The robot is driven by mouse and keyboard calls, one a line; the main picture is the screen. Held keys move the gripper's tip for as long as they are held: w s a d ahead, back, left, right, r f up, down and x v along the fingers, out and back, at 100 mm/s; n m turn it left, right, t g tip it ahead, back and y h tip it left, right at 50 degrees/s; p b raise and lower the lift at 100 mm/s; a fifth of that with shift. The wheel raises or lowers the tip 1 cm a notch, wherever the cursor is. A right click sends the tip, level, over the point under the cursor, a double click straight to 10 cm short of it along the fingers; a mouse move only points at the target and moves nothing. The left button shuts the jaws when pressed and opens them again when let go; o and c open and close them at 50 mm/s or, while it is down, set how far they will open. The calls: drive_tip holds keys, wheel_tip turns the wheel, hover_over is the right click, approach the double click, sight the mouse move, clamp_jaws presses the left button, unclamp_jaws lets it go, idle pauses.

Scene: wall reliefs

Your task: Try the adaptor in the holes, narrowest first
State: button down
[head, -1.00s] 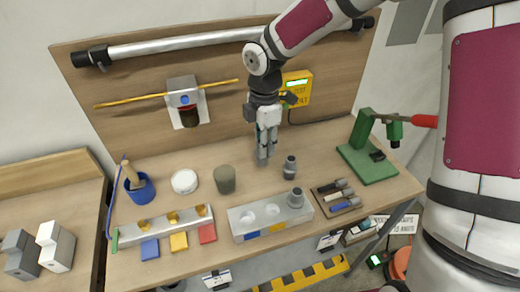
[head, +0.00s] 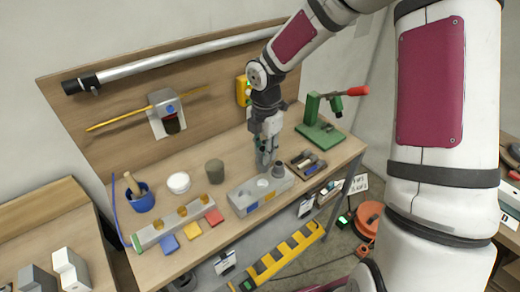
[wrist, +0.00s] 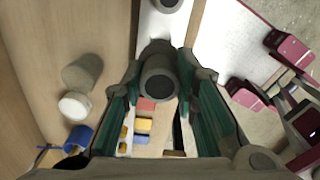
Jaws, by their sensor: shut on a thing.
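My gripper (head: 265,163) is shut on a dark grey adaptor (wrist: 160,78), which shows as a hollow-ended cylinder between the green-padded fingers in the wrist view. In the head view the gripper hangs upright at the back edge of the pale grey block with holes (head: 285,184), and hides most of the held adaptor. The block also shows at the top of the wrist view (wrist: 163,28). Another dark grey fitting (head: 278,171) stands at the block's right end. The middle and left holes look empty. I cannot tell whether the held adaptor touches the block.
A grey-brown cup (head: 214,171), white round tub (head: 178,182) and blue pot (head: 141,201) stand left. A notched rail (head: 152,235) and coloured squares (head: 191,231) lie at front left. A dark tray (head: 308,165) and green press (head: 320,130) are right.

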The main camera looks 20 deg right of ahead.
drive_tip(key=shift+f, duration=0.95)
drive_tip(key=shift+f+b, duration=0.6)
drive_tip(key=shift+f, duration=1.3)
drive_tip(key=shift+f, duration=2.05)
idle(0.5)
drive_tip(key=c, duration=1.2)
unclamp_jaws()
drive_tip(key=shift+r, duration=0.1)
wheel_tip(320, 180, up, 12)
drive_tip(key=shift+s+f, duration=0.1)
